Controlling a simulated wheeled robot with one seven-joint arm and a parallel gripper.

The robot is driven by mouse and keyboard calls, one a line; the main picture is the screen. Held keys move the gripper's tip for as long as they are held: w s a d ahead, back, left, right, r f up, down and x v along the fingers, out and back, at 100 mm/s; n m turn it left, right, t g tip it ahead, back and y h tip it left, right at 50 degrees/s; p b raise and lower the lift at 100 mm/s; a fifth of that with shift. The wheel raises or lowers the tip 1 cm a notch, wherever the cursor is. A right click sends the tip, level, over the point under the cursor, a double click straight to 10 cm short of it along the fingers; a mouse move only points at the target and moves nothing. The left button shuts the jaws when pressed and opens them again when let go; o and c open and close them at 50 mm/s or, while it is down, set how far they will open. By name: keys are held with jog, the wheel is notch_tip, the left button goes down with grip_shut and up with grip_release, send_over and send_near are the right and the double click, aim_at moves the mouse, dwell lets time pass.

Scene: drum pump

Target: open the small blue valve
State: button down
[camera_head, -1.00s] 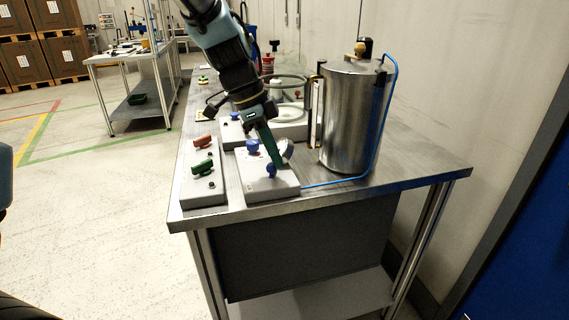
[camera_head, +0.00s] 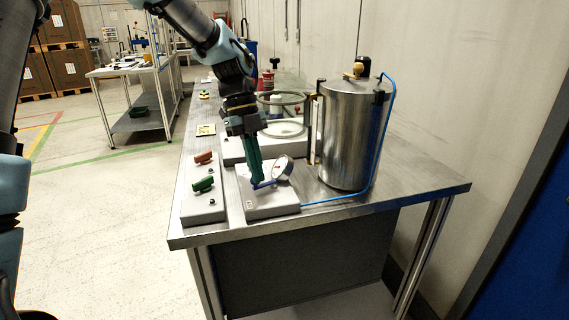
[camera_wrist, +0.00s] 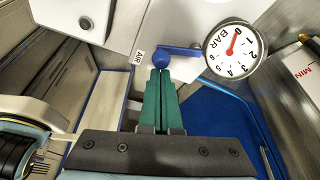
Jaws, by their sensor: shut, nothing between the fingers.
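A small blue valve (camera_head: 265,184) sits on the grey block (camera_head: 272,205) near the front of the table. In the wrist view, its blue handle (camera_wrist: 182,51) has a round end just beyond my fingertips and stretches right toward the gauge, beside an "AIR" label. My gripper (camera_head: 257,184) points down over the block, its green fingers shut and empty. In the wrist view, the fingertips (camera_wrist: 160,72) are at the round end; I cannot tell whether they touch it. The larger blue valve is hidden behind my gripper in the head view.
A round pressure gauge (camera_wrist: 235,50) stands close to the right of the handle. A steel drum (camera_head: 350,135) with a blue hose (camera_head: 378,150) stands to the right. A grey block (camera_head: 203,200) with red and green valves lies left. The table's front edge is clear.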

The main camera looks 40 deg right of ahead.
jog(key=shift+w+m, duration=0.15)
jog(key=shift+m, duration=0.15)
jog(key=shift+d, duration=0.1)
jog(key=shift+d+p, duration=0.4)
jog(key=shift+d, duration=0.3)
